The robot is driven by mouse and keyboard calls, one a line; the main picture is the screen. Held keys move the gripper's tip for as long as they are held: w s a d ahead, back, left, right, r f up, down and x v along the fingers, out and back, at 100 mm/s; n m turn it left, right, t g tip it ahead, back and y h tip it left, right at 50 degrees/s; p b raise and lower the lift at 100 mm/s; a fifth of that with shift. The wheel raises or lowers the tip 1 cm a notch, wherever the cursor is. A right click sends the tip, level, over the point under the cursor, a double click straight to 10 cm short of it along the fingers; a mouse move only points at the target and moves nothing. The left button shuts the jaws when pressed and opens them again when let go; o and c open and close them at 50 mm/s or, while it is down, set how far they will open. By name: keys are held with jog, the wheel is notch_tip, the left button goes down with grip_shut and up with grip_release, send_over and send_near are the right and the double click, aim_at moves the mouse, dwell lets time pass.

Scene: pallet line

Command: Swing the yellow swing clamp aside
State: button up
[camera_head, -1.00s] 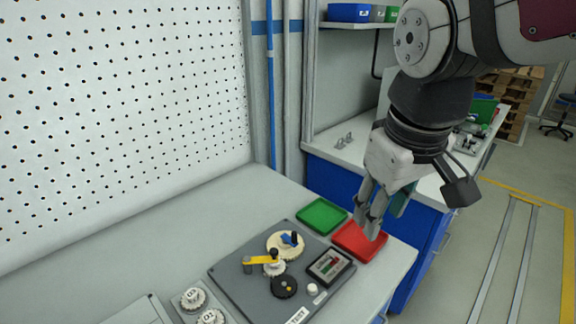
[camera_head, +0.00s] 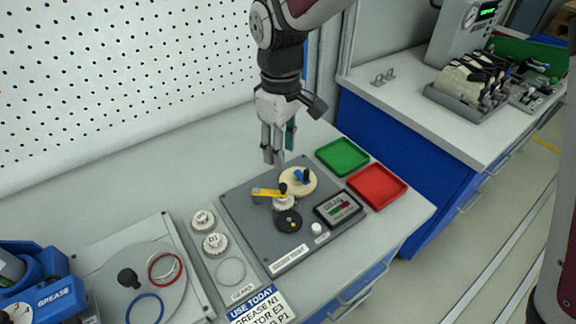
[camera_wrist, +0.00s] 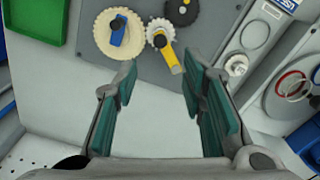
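The yellow swing clamp (camera_head: 266,192) lies across a small white gear (camera_head: 284,203) on the dark grey test plate (camera_head: 240,222), with a black knob at its right end. In the wrist view the clamp (camera_wrist: 172,62) points down toward the gap between my fingers. Beside it is a larger cream gear (camera_head: 299,181) with a blue clamp (camera_head: 301,176). My gripper (camera_head: 274,155) hangs above the plate's far edge, pointing down. In the wrist view my gripper (camera_wrist: 160,95) is open and empty, its teal pads apart, and not touching the clamp.
A green tray (camera_head: 343,156) and a red tray (camera_head: 377,186) stand right of the plate. A black gear (camera_head: 288,221) and a display box (camera_head: 338,208) sit on the plate. Spare gears (camera_head: 215,244) lie to the left. A pegboard wall (camera_head: 120,80) rises behind.

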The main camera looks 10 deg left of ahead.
aim_at(283, 185)
notch_tip(283, 185, down, 11)
jog(key=shift+r+p, duration=0.2)
jog(key=shift+p, duration=0.15)
jog(key=shift+c, duration=0.6)
grip_shut()
